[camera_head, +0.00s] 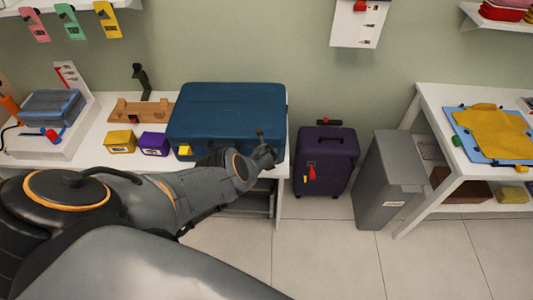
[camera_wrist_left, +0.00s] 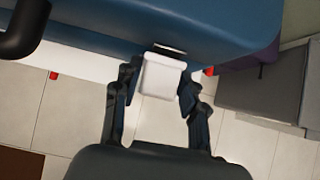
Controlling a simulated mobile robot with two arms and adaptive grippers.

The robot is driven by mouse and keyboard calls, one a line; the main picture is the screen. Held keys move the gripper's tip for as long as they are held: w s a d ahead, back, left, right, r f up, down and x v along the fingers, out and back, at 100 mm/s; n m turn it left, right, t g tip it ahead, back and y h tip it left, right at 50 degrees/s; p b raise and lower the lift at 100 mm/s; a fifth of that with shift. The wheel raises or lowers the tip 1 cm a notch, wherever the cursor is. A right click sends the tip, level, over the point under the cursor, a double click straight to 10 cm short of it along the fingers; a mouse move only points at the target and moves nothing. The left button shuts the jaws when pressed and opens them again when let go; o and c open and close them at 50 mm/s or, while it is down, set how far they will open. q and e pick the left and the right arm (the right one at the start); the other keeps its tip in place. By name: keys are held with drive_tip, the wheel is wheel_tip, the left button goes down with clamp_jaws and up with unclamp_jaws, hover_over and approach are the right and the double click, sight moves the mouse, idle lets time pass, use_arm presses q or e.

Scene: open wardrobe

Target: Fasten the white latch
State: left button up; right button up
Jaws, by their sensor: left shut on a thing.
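The blue suitcase (camera_head: 226,108) lies shut on the white table, with a yellow latch (camera_head: 184,151) on the left of its front. The white latch (camera_wrist_left: 163,76) shows in the left wrist view as a pale flap standing out from the case's edge, just beside a dark slot. My left gripper (camera_head: 266,153) is at the front right of the case. In the left wrist view its two fingers (camera_wrist_left: 158,92) are closed on the sides of the white latch. The head view hides that latch behind the gripper. My right gripper is not in view.
A purple suitcase (camera_head: 326,163) and a grey bin (camera_head: 388,180) stand on the floor to the right. A yellow box (camera_head: 120,142) and a purple box (camera_head: 154,145) sit left of the blue case. The tiled floor in front is clear.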

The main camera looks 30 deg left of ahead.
use_arm(q)
drive_tip(key=shift+w+a+r+g+h, duration=0.1)
drive_tip(key=shift+a+r+g+h, duration=0.05)
drive_tip(key=shift+a+g+h, duration=0.2)
idle(0.3)
drive_tip(key=o, duration=1)
drive_tip(key=shift+d, duration=0.1)
